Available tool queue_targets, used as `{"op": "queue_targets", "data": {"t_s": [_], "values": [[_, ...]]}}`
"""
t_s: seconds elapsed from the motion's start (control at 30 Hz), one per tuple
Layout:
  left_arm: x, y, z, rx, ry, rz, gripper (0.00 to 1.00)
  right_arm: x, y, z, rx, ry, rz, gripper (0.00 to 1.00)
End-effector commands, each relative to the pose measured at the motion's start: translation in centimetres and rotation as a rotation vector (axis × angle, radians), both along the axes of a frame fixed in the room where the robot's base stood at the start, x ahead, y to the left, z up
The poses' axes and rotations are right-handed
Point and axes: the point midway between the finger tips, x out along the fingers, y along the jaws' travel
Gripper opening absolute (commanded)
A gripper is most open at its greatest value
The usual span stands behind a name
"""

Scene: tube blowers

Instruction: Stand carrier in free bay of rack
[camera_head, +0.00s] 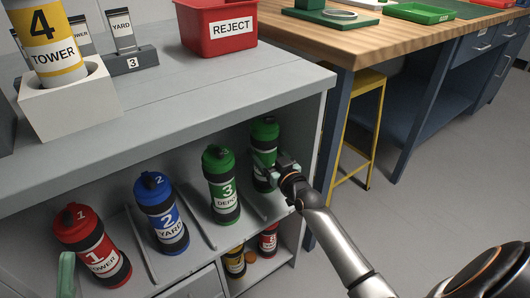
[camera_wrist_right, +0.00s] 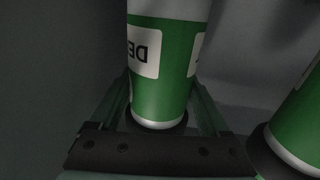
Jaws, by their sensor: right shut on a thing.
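The wrist view shows the carrier (camera_wrist_right: 160,75) between the fingers, with part of a white label reading "DE". I cannot tell if its base touches the bay floor. To its left stand a green carrier "3 DEPOT" (camera_head: 221,186), a blue carrier "2 YARD" (camera_head: 161,213) and a red carrier "1 TOWER" (camera_head: 92,246). A pale green piece of my left gripper (camera_head: 67,275) shows at lower left.
Low dividers (camera_head: 197,217) separate the bays; a side panel (camera_head: 317,140) closes the right end. Yellow (camera_head: 235,262) and red (camera_head: 268,240) carriers are below. On top are a red REJECT bin (camera_head: 216,28) and a white holder (camera_head: 70,103) with a yellow-banded carrier.

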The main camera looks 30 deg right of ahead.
Motion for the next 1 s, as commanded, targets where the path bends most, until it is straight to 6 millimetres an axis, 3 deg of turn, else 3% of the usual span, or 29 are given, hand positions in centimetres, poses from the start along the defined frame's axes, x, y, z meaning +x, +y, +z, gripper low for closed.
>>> {"op": "queue_targets", "data": {"t_s": [0.07,0.1,0.23,0.63,1.0], "values": [[0.0,0.0,-0.1,-0.003,-0.001,0.001,1.0,0.0,-0.1,0.1,-0.001,-0.008,-0.001,0.0],[0.0,0.0,-0.1,-0.003,-0.001,0.001,1.0,0.0,0.0,-0.2,-0.001,0.001,0.0,0.83],[0.0,0.0,0.0,-0.004,-0.002,0.001,1.0,0.0,0.0,-0.2,-0.001,0.001,0.0,0.97],[-0.1,0.1,0.5,-0.006,-0.005,0.001,1.0,-0.6,0.0,0.1,-0.001,0.002,0.0,1.0],[-0.2,0.4,3.2,-0.018,-0.012,-0.011,1.0,-7.0,0.4,0.2,-0.002,0.005,0.0,1.0]]}}
